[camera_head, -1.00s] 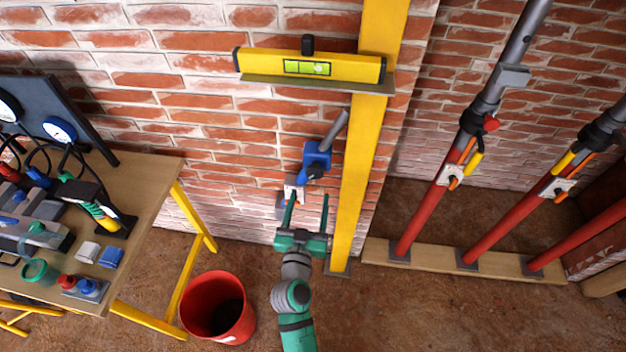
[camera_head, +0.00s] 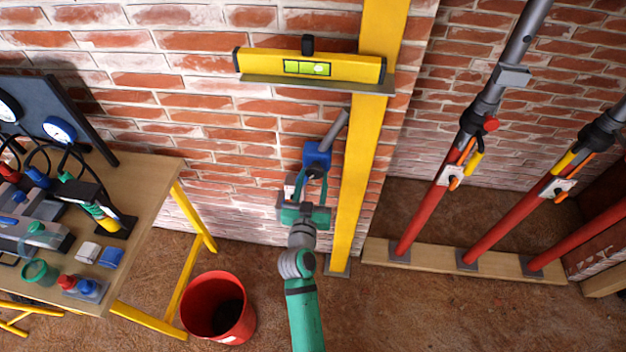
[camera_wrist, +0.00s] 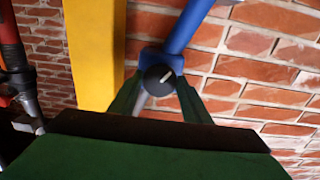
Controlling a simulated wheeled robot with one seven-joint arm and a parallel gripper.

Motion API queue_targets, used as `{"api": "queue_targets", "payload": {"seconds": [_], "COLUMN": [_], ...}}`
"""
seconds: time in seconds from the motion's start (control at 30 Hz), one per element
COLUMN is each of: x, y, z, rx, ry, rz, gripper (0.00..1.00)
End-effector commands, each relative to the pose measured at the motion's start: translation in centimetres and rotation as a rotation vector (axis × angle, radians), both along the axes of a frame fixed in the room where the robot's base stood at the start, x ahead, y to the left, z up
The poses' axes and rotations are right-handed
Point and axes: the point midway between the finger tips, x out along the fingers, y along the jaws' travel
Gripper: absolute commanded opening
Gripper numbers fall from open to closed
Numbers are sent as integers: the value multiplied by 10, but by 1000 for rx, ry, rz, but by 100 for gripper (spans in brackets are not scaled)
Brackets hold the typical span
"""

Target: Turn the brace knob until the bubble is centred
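The brace knob (camera_wrist: 159,80) is a round black knob with a white pointer line, set on a blue bracket (camera_head: 317,156). In the wrist view its pointer slants up to the right. My green gripper (camera_head: 314,180) reaches up at the bracket. In the wrist view its two fingers (camera_wrist: 161,84) stand on either side of the knob, and their tips seem to touch its edges. The yellow level (camera_head: 345,70) sits on a ledge above, against the yellow post. Its green vial (camera_head: 307,68) shows a pale bubble right of the middle.
The yellow post (camera_head: 360,160) stands close to the right of my gripper, with brick wall behind. A red bucket (camera_head: 235,322) is on the floor at lower left. A cluttered workbench (camera_head: 150,178) stands at left, red props (camera_head: 425,215) at right.

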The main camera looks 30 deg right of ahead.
Motion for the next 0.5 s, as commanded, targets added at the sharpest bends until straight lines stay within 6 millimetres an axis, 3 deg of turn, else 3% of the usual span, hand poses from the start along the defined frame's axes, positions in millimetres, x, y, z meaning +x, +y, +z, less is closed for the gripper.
{"api": "queue_targets", "payload": {"seconds": [0.03,0.07,0.5], "x": [0,0,0], "y": [0,0,1], "z": [0,0,0], "rx": [0,0,-68], "ry": [0,0,46], "rz": [0,0,2], "gripper": [28,21,21]}}
